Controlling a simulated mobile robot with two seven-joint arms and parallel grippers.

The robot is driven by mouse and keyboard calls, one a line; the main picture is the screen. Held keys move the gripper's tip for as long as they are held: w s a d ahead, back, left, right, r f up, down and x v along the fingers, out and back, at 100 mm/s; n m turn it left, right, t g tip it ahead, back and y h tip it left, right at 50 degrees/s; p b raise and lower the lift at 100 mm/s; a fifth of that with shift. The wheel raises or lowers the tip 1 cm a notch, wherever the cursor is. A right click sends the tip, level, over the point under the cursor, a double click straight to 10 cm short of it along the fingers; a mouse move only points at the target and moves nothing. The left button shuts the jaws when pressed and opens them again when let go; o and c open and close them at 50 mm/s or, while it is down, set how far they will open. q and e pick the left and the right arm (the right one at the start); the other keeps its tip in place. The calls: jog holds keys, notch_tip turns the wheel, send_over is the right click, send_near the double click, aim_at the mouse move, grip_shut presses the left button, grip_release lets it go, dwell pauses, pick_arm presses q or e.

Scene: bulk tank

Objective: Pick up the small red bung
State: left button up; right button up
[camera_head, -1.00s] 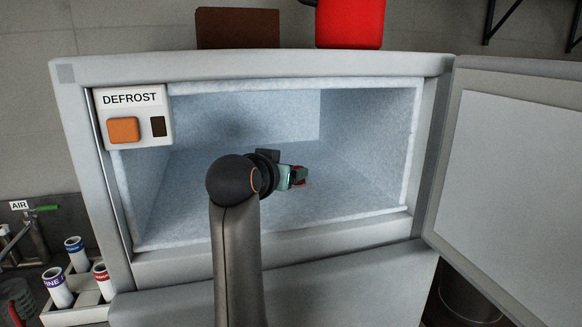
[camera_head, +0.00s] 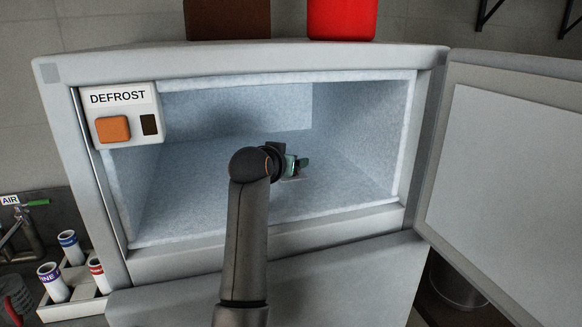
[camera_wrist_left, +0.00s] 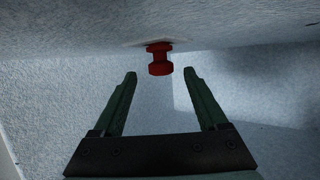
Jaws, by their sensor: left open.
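The small red bung (camera_wrist_left: 159,58) shows in the left wrist view, centred just beyond the fingertips, against a frosted inner surface of the freezer compartment. In the head view I cannot make it out; my gripper likely covers it. My left gripper (camera_wrist_left: 160,77) is open and empty, its two green fingers on either side of the line to the bung and not touching it. In the head view the same gripper (camera_head: 301,165) is inside the compartment, near its middle. My right gripper is not in view.
The freezer (camera_head: 270,268) has frosted walls and a front lip below my arm. Its door (camera_head: 500,170) stands open at the right. A defrost panel (camera_head: 122,112) is at the upper left of the opening. A rack of tubes (camera_head: 75,309) stands at the lower left.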

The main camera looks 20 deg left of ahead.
pick_arm(q)
jog(key=shift+x, duration=1.55)
jog(key=shift+a, duration=0.15)
jog(key=shift+c, duration=0.2)
grip_shut()
